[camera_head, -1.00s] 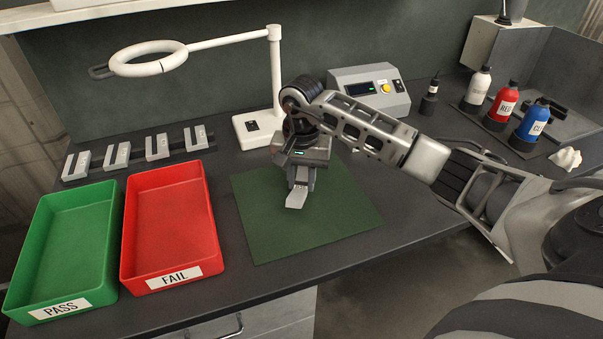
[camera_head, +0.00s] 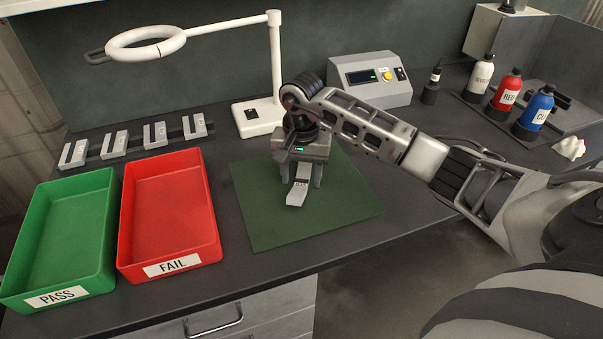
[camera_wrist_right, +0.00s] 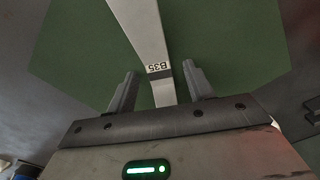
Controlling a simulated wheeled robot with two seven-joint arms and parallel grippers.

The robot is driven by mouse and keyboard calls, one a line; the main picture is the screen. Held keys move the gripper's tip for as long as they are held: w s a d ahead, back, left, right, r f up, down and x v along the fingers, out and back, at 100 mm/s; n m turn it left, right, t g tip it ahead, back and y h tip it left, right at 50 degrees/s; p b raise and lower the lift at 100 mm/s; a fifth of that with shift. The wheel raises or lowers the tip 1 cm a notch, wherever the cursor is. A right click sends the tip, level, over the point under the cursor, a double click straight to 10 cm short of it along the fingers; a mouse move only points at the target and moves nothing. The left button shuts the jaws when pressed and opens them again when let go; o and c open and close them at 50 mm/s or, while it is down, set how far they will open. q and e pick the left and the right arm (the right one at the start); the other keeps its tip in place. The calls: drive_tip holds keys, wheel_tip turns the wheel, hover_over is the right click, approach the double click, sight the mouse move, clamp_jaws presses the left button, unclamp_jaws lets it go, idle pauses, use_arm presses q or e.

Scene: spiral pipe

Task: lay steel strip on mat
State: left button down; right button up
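The steel strip (camera_head: 296,194) lies on the green mat (camera_head: 265,225), below my right gripper. In the right wrist view the strip (camera_wrist_right: 145,32) runs between the two fingers, with the mark "B35" near them. My right gripper (camera_head: 302,180) is open above the mat, with a finger on each side of the strip and a gap to both. The fingers also show in the right wrist view (camera_wrist_right: 158,88). The gripper body hides the strip's far end in the head view. My left gripper is not in view.
A green PASS tray (camera_head: 30,287) and a red FAIL tray (camera_head: 135,262) stand left of the mat. Several strips sit on a rack (camera_head: 135,147) behind them. A ring lamp (camera_head: 257,117) and a grey meter box (camera_head: 372,92) stand behind the mat; bottles (camera_head: 506,95) stand right.

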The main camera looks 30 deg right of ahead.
drive_tip(key=shift+f, duration=0.15)
use_arm(q)
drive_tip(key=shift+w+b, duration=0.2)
drive_tip(key=shift+b, duration=0.2)
use_arm(e)
wheel_tip(320, 180, up, 16)
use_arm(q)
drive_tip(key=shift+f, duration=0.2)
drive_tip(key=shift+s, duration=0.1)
